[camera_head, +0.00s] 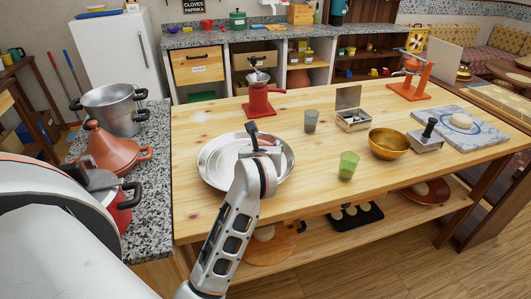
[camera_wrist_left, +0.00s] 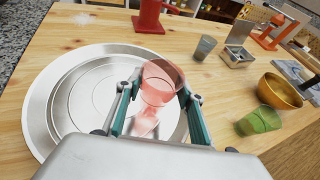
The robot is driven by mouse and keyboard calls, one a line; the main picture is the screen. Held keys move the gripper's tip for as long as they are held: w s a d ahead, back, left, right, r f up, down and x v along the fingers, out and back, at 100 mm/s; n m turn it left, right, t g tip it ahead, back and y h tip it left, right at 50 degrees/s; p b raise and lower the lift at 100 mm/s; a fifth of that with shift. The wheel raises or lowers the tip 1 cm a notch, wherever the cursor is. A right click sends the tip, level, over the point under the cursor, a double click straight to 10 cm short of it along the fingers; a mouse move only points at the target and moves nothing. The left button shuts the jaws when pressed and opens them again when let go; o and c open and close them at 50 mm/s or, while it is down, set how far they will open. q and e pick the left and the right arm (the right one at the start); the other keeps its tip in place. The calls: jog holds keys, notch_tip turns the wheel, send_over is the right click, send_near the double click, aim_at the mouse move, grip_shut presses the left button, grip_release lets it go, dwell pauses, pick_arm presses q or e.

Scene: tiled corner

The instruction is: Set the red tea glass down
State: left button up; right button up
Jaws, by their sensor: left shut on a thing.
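The red tea glass (camera_wrist_left: 158,88) is see-through and sits between the two fingers of my left gripper in the left wrist view. My left gripper (camera_head: 262,147) is shut on it, over the round silver tray (camera_head: 216,168). The tray's rim also shows in the left wrist view (camera_wrist_left: 42,105). I cannot tell whether the glass touches the tray. My right gripper is in neither view.
A grey glass (camera_head: 311,121) and a green glass (camera_head: 347,165) stand right of the tray. A red grinder (camera_head: 260,101) stands behind it. A brass bowl (camera_head: 389,144) and an open metal box (camera_head: 353,120) are further right. The wooden table's front left is clear.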

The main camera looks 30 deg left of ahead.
pick_arm(q)
jog(key=shift+f, duration=0.9)
jog(key=shift+f, duration=0.1)
jog(key=shift+f+b, duration=0.15)
jog(key=shift+b, duration=0.15)
jog(key=o, duration=1.2)
jog(key=shift+c, duration=0.2)
